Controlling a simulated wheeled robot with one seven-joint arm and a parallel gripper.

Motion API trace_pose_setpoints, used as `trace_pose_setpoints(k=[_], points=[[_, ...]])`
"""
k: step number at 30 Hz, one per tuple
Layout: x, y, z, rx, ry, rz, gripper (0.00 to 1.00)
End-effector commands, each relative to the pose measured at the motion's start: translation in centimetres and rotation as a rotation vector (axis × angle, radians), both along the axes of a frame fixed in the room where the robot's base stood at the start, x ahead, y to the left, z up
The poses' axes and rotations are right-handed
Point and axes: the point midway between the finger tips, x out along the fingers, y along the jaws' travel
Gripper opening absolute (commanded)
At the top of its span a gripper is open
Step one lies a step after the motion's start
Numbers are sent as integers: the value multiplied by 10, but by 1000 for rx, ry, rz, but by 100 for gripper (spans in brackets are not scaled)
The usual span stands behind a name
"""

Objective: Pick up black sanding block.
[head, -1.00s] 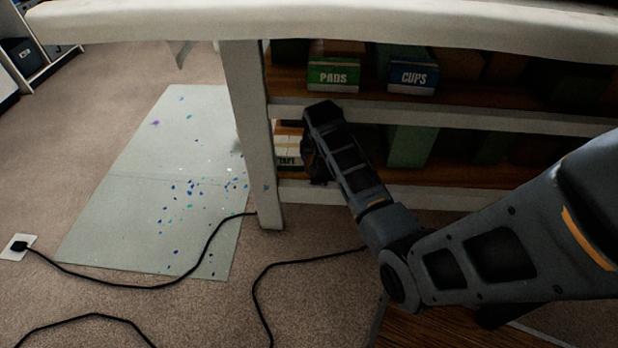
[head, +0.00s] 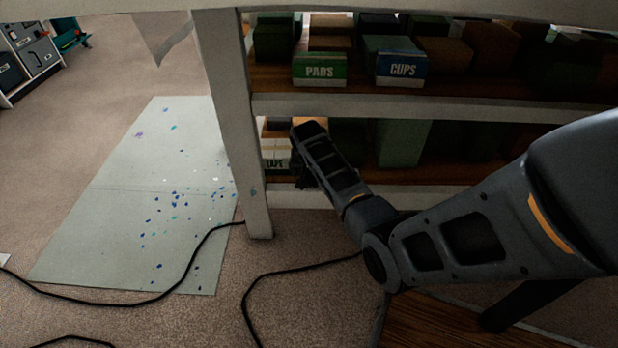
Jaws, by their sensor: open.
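I cannot make out a black sanding block anywhere in the head view. My gripper (head: 306,182) hangs at the far end of my arm, in front of the lower shelf (head: 410,176) of the workbench. It is small, dark and partly hidden by my own wrist link. It is open, and I see nothing held in it. A white box marked TAPE (head: 276,152) stands on that shelf just left of my wrist, partly covered by it and the bench leg.
Boxes marked PADS (head: 320,70) and CUPS (head: 402,68) stand on the upper shelf. The white bench leg (head: 238,130) is left of my gripper. A black cable (head: 290,270) and a paint-spotted sheet (head: 100,245) lie on the carpet. A grey cabinet (head: 35,52) stands far left.

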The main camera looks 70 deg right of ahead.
Motion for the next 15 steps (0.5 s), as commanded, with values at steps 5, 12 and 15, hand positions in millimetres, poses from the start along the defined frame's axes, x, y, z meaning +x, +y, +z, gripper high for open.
trace_pose_setpoints(k=[5, 12, 15], points=[[2, -4, -11, 0, 0, -1, 86], [2, -4, -10, 0, 0, 0, 82], [2, -4, -10, 0, 0, 0, 73]])
